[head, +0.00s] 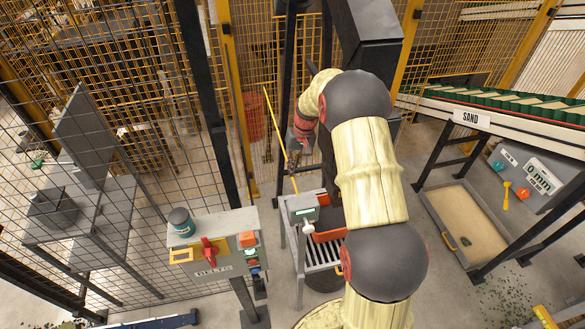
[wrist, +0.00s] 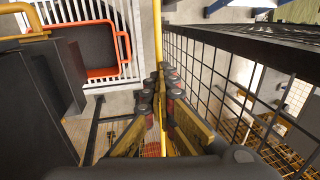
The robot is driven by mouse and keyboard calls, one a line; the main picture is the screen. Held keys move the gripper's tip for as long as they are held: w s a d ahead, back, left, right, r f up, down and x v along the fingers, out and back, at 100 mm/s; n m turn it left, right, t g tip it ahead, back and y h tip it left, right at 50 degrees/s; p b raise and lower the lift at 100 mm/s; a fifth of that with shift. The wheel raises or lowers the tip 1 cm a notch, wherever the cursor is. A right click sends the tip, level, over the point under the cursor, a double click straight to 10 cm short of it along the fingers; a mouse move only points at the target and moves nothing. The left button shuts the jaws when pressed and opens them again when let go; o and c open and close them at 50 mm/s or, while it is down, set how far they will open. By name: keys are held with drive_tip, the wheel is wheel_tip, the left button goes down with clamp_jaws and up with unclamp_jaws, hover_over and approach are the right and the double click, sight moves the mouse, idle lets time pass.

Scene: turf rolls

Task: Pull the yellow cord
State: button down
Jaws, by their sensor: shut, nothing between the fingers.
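The yellow cord (head: 273,112) is a thin taut line in the head view. It runs down from the upper middle, past my gripper (head: 291,158), to near a small grey box with a green display. In the wrist view the cord (wrist: 158,38) comes down from the top edge and lines up with the fingertips of my gripper (wrist: 161,92). My gripper is shut and holds nothing. The fingers hide part of the cord, and I cannot tell whether they touch it.
A control box labelled BELTS (head: 212,252) with a red handle stands at front left. The small display box (head: 302,208) and an orange-red tray (head: 329,233) are below my gripper. Mesh fencing (wrist: 235,75) is close on the right in the wrist view. The SAND conveyor (head: 500,108) is at right.

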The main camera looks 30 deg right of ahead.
drive_tip(key=shift+f, duration=0.15)
wheel_tip(320, 180, down, 2)
drive_tip(key=shift+f+b, duration=0.15)
drive_tip(key=shift+b, duration=0.75)
drive_tip(key=c, duration=2.4)
unclamp_jaws()
drive_tip(key=o, duration=0.4)
drive_tip(key=shift+o, duration=0.2)
wheel_tip(320, 180, up, 12)
drive_tip(key=d, duration=0.2)
drive_tip(key=shift+s, duration=0.3)
